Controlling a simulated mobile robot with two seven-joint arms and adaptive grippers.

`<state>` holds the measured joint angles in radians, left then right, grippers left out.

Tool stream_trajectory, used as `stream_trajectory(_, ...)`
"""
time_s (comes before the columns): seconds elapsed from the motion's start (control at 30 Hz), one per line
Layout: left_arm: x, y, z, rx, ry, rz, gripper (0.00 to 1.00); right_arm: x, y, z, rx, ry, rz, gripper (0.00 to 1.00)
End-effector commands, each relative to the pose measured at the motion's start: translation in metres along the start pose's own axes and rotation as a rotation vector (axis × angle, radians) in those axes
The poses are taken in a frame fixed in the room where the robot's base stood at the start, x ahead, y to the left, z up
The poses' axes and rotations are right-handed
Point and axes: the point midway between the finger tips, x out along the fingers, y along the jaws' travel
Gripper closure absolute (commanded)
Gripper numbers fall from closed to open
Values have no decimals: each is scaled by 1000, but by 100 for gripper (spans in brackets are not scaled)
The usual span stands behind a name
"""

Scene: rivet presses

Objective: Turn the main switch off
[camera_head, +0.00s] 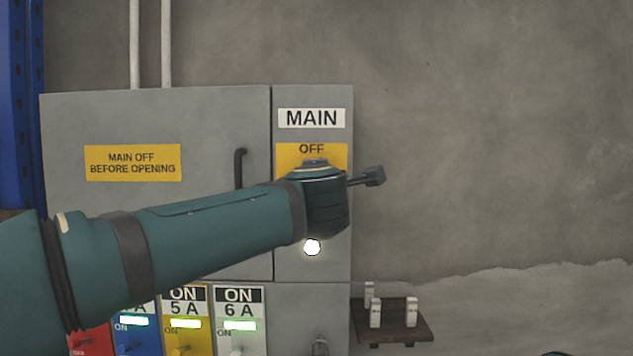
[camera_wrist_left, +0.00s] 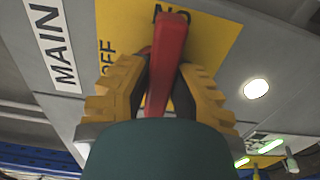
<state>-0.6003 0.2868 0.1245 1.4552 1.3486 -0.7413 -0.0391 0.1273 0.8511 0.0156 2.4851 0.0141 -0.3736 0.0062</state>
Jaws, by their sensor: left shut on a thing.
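The main switch's red handle (camera_wrist_left: 166,62) is in the left wrist view, between the two yellow fingers of my left gripper (camera_wrist_left: 160,72). The gripper is shut on it. The handle's upper part in that view lies over the yellow plate (camera_wrist_left: 215,35), close to the ON lettering. The OFF lettering is off to its left, beside a finger. In the head view the plate (camera_head: 338,152) shows OFF at its top. My left wrist covers the rest of the plate, the handle and my fingertips there. My right gripper is not in view.
A white lamp (camera_head: 312,247) glows below the switch. The cabinet door (camera_head: 75,220) has a dark handle (camera_head: 239,170). Several lower breaker panels with ON labels (camera_head: 238,297) have green lights. A small shelf (camera_head: 392,328) stands at the right. Bare wall lies right of the cabinet.

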Motion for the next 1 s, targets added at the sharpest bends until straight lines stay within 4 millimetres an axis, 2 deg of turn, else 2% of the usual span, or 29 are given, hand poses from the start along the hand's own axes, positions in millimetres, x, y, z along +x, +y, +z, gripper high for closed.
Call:
stream_trajectory(0.27, 0, 2, -1, -193, 1, 2, 100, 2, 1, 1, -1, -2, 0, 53)
stream_trajectory(1.0, 0, 8, -5, -897, -1, 5, 100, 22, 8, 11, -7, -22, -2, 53)
